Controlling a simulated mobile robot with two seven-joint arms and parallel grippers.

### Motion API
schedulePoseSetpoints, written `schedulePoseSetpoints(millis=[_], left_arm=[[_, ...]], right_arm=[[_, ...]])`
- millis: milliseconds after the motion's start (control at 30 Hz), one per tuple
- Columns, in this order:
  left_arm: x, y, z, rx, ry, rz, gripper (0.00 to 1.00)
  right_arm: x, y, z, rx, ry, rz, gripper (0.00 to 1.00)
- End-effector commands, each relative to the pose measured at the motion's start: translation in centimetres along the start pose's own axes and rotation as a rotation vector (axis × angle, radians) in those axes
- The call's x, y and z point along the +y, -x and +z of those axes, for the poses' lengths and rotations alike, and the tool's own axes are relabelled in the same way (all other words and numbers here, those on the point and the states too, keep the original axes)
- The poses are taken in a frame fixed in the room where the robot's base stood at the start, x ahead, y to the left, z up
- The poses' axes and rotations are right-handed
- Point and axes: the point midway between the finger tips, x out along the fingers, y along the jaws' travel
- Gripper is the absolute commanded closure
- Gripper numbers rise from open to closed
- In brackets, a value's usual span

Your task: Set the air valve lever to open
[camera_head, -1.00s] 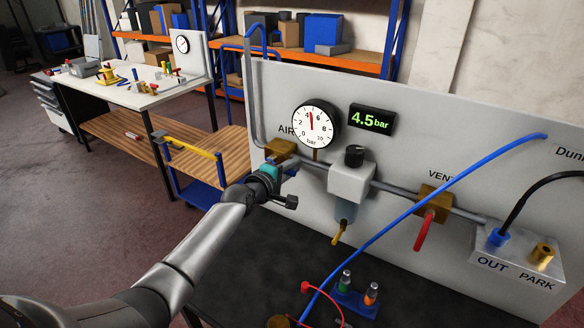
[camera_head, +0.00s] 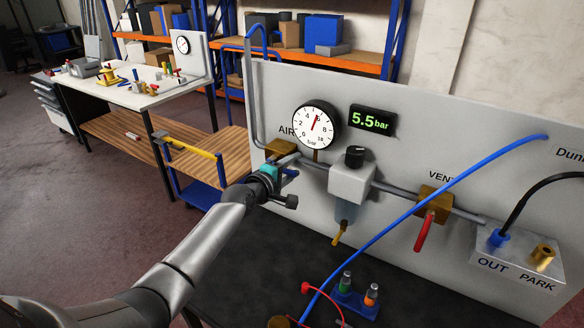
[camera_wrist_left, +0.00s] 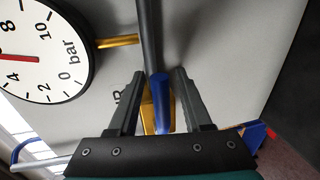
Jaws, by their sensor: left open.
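The air valve is a brass block (camera_head: 281,147) on the grey pipe, under the partly covered AIR label at the left of the white panel. My left gripper (camera_head: 290,170) is right in front of it and hides its lever in the head view. In the left wrist view, the blue lever (camera_wrist_left: 161,92) lies between the open fingers of my left gripper (camera_wrist_left: 159,74), roughly in line with the grey pipe. The brass valve body (camera_wrist_left: 149,118) shows behind it. I cannot tell whether a finger touches the lever. My right gripper is not in view.
The round gauge (camera_head: 316,125) and the green display (camera_head: 372,120), reading 5.5 bar, are above the pipe. The regulator (camera_head: 350,184) is to the right. A red vent lever (camera_head: 424,231) hangs farther right. A blue hose (camera_head: 455,181) crosses the panel's front.

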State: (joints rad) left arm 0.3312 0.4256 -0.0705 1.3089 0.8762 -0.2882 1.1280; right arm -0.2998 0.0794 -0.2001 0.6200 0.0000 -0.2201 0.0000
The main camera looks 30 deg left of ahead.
Motion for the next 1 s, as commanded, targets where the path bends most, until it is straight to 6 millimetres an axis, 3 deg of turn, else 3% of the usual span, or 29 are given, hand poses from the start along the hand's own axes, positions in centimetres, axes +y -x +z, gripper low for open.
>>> schedulePoseSetpoints(millis=[267,1000], left_arm=[[-0.1,1.6,0.1,-0.001,0.001,-0.002,0.51],[-0.1,12.9,0.0,0.000,0.000,-0.002,0.51]], right_arm=[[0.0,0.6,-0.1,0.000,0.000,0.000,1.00],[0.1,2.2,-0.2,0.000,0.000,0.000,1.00]])
